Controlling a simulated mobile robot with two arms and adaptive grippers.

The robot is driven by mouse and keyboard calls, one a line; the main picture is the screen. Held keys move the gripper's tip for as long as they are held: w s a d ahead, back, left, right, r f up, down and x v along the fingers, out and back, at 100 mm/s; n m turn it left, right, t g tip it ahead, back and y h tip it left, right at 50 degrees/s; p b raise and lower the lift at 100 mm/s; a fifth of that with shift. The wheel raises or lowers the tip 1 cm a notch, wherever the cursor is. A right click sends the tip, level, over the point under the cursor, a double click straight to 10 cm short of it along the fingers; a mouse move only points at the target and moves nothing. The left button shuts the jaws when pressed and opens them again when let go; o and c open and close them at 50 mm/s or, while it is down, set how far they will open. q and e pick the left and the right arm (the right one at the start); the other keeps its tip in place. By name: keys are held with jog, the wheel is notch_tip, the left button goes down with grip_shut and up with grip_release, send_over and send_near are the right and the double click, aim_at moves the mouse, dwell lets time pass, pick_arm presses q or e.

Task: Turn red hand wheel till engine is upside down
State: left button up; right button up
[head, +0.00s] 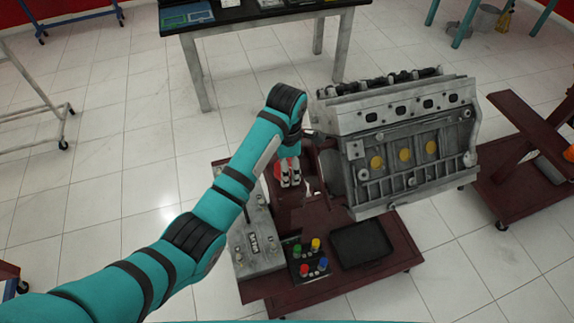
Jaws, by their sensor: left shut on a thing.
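The grey engine block (405,140) hangs on its dark red stand (400,245) right of centre, tilted slightly, with several yellow round plugs on its near side. My left gripper (290,180) is at the left end of the stand, pointing down, shut on the red hand wheel (279,170). Only a small part of the wheel's red rim shows; the gripper and wrist hide the rest. My left arm reaches in from the lower left. My right gripper is not in view.
On the stand's base are a black tray (362,243), a block with several coloured knobs (310,261) and a grey box (256,245). A dark table (262,16) stands behind. Another red stand (525,165) is at right.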

pick_arm(q)
jog(key=m, duration=0.5)
jog(key=shift+w+r+m, duration=0.1)
jog(key=shift+r+m, duration=0.05)
jog(key=shift+m, duration=0.15)
jog(key=m, duration=0.9)
jog(key=shift+m, duration=0.4)
jog(key=m, duration=0.5)
jog(key=shift+m, duration=0.3)
jog(key=m, duration=1)
jog(key=shift+r, duration=0.1)
jog(key=m, duration=1)
jog(key=shift+m, duration=0.4)
jog(key=m, duration=1)
jog(key=m+b, duration=0.1)
jog(key=m, duration=0.3)
jog(key=m+b, duration=0.1)
jog(key=m, duration=0.5)
jog(key=shift+b, duration=0.35)
jog(key=shift+f+m+b, duration=0.2)
jog(key=shift+m+b, duration=0.3)
jog(key=shift+m, duration=0.4)
jog(key=m+b, duration=0.3)
jog(key=b, duration=0.3)
jog(key=shift+f+m+b, duration=0.15)
jog(key=shift+m+b, duration=0.15)
jog(key=shift+b, duration=0.05)
jog(key=shift+r+m+b, duration=0.2)
jog(key=shift+m+b, duration=0.1)
jog(key=shift+b, duration=0.3)
